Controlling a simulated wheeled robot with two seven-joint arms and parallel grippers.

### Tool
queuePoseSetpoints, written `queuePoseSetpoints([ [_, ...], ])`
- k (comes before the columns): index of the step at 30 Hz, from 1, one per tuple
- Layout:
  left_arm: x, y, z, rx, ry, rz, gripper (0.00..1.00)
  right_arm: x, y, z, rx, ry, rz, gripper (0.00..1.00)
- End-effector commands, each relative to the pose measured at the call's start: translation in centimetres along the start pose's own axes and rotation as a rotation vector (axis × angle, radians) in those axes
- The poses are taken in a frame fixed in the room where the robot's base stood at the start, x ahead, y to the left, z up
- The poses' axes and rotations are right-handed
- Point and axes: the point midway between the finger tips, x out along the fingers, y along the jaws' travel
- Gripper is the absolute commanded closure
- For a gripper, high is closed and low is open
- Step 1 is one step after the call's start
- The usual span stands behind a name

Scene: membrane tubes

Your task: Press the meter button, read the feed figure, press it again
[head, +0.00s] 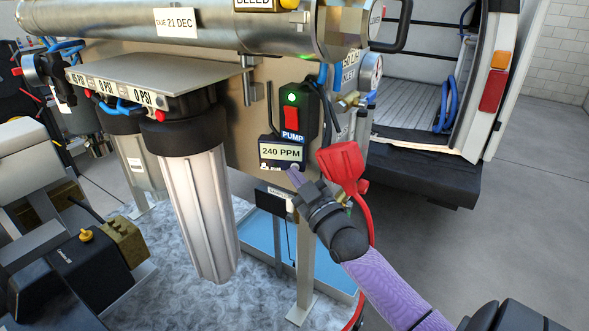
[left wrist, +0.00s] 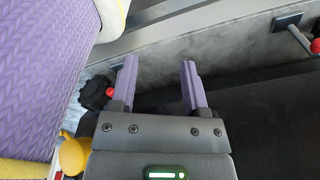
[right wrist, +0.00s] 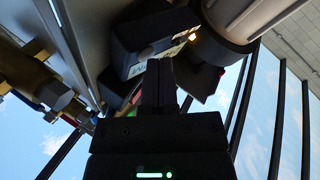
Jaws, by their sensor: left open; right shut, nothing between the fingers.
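The meter (head: 283,152) is a small dark box on the metal panel below the pump switch, and its display reads "240 PPM". My right gripper (head: 298,180) is shut and empty, its fingertips at the lower edge of the meter. The meter (right wrist: 150,45) also shows in the right wrist view, just beyond the shut fingers (right wrist: 160,75). The button is hidden, and I cannot tell whether the tips touch it. My left gripper (left wrist: 157,85) is open and empty in the left wrist view, away from the meter.
The red pump switch (head: 291,118) with a lit green lamp sits above the meter. A white filter housing (head: 200,210) hangs to the left. Open floor lies at right.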

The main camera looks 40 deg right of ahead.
Motion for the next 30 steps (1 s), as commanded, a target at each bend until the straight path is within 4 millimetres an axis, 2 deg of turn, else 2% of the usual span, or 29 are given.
queuePoseSetpoints([
  [9,-0.1,0.0,0.0,0.0,0.0,0.0,0.41,0.0,0.0,0.0,0.0,0.0,0.0,1.0],
  [18,-1.5,0.0,-0.1,0.0,0.0,0.0,0.41,-0.9,-0.6,-0.9,0.001,-0.001,0.0,1.0],
  [27,-1.4,0.0,-0.1,0.0,0.0,0.0,0.41,-1.1,-0.8,-0.8,0.0,0.0,0.0,1.0],
  [30,-2.1,0.0,-0.2,0.0,0.0,0.0,0.41,-1.5,-1.1,-1.3,0.002,-0.002,-0.001,1.0],
])
